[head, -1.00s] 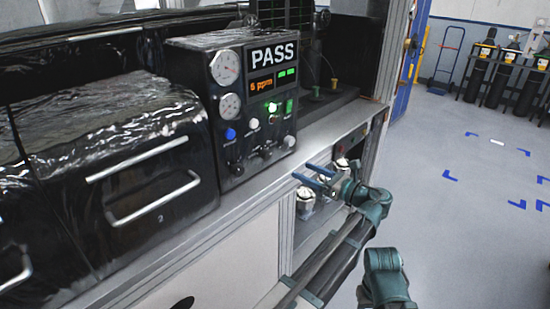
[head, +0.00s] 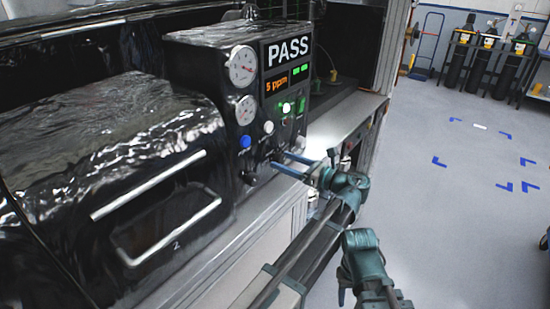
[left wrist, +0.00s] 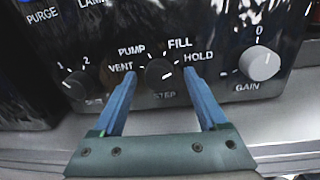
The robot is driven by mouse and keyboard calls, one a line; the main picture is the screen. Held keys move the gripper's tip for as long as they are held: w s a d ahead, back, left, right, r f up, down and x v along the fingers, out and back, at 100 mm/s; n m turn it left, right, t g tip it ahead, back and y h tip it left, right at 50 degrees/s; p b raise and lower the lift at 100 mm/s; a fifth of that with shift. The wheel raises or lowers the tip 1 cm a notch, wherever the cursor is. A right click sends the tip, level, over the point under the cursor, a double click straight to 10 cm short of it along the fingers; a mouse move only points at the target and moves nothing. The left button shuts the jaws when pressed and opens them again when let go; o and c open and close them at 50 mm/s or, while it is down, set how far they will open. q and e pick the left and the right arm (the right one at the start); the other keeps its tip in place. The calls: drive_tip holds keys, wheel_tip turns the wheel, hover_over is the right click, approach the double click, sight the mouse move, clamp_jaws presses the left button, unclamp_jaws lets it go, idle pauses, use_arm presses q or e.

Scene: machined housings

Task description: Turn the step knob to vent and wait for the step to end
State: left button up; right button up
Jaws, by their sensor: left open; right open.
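The step knob (left wrist: 158,74) is a dark round knob low on the black panel, labelled VENT, PUMP, FILL and HOLD in the left wrist view. Its white mark points right and slightly up, roughly toward HOLD. My left gripper (left wrist: 163,80) is open, with one blue finger on each side of the knob; I cannot tell whether they touch it. In the head view my left gripper (head: 282,164) reaches the lower panel of the black tester (head: 213,75). Its display (head: 289,50) reads PASS and 5 ppm, with a green lamp lit. My right gripper is not clearly visible.
The pale gain knob (left wrist: 260,63) is right of the step knob, and a dark two-position knob (left wrist: 76,84) is left of it. Open floor (head: 450,220) lies to the right.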

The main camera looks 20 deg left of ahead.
use_arm(q)
drive_tip(key=shift+c, duration=0.3)
clamp_jaws()
